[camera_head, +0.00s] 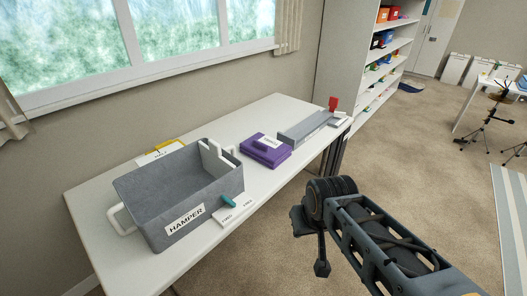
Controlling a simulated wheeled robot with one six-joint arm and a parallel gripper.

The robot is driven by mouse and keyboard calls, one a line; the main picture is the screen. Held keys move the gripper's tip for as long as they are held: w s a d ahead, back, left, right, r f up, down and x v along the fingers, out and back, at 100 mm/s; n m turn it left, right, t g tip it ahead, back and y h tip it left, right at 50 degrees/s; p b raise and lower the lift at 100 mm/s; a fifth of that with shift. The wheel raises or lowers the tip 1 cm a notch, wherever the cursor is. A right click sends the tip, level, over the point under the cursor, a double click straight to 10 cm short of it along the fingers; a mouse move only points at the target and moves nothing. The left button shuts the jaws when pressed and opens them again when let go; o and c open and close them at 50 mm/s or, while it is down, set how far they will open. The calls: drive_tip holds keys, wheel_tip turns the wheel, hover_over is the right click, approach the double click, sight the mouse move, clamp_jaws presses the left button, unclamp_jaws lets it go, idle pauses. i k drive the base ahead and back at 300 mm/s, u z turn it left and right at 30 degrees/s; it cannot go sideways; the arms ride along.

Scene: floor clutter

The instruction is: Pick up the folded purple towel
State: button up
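The folded purple towel (264,155) lies flat on the white table, between the grey hamper and a long grey tray. A small pale label or tag is on its top. My arm comes in from the lower right, in front of the table, with its dark end apart from the towel. My gripper (320,268) seems to be the dark part hanging below that end, beyond the table's front edge. I cannot make out its fingers or whether it is open. Nothing is visibly held.
The grey hamper (160,213), labelled HAMPER, stands left of the towel. A long grey tray (304,131) lies to its right, with a red item (332,103) behind. The white table (100,235) is bare at left.

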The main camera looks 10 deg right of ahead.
sight(270, 153)
drive_tip(key=z, duration=0.9)
drive_tip(key=i, duration=2.05)
drive_tip(key=u, duration=2.55)
